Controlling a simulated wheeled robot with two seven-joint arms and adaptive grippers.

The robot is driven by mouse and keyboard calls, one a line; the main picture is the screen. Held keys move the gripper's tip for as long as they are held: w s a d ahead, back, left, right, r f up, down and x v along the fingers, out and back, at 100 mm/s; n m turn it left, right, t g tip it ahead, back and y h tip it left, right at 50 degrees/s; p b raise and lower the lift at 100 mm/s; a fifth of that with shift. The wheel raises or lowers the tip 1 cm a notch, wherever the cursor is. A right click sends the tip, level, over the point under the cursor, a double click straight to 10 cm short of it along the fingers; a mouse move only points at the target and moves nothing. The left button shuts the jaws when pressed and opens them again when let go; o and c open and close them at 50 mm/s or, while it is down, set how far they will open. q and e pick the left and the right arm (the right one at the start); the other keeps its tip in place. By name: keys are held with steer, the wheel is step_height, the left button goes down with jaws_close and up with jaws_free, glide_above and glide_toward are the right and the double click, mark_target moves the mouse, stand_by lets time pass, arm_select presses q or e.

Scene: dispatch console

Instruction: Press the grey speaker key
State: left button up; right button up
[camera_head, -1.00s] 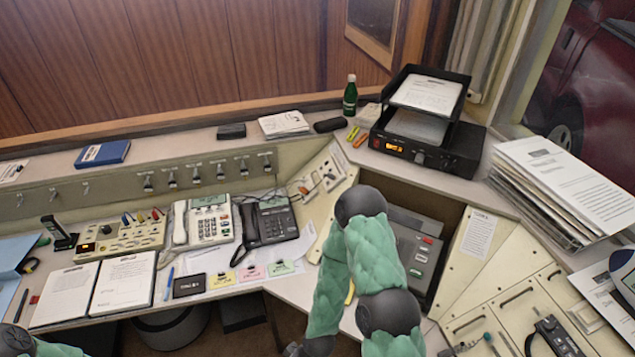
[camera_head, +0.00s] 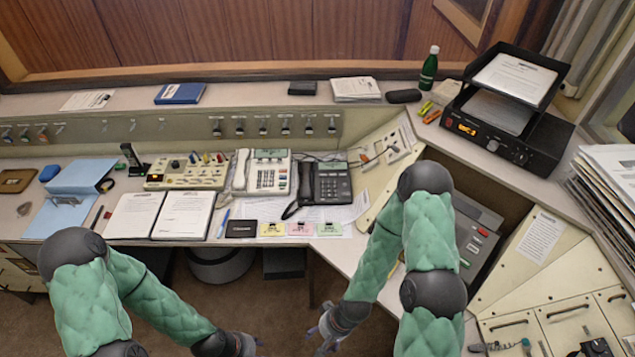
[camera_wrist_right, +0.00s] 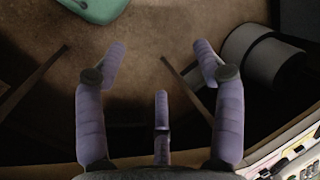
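A white desk phone (camera_head: 268,174) with a handset on its left side and a black desk phone (camera_head: 328,185) stand side by side on the desk in the head view. Both have small keys; a grey speaker key is too small to tell apart. My right gripper (camera_head: 327,334) is in front of the desk edge, below and apart from the phones. In the right wrist view it (camera_wrist_right: 159,60) is open and empty over the brown floor. My left gripper (camera_head: 248,346) is low at the bottom edge, partly cut off, and its fingers are unclear.
A beige key panel (camera_head: 186,176) and an open notebook (camera_head: 158,216) lie left of the phones. Coloured cards (camera_head: 300,229) and a black box (camera_head: 241,228) lie along the front edge. A grey console unit (camera_head: 478,232) is behind my right arm. A bin (camera_head: 218,265) stands under the desk.

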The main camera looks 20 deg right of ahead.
jaws_close()
stand_by(1.2)
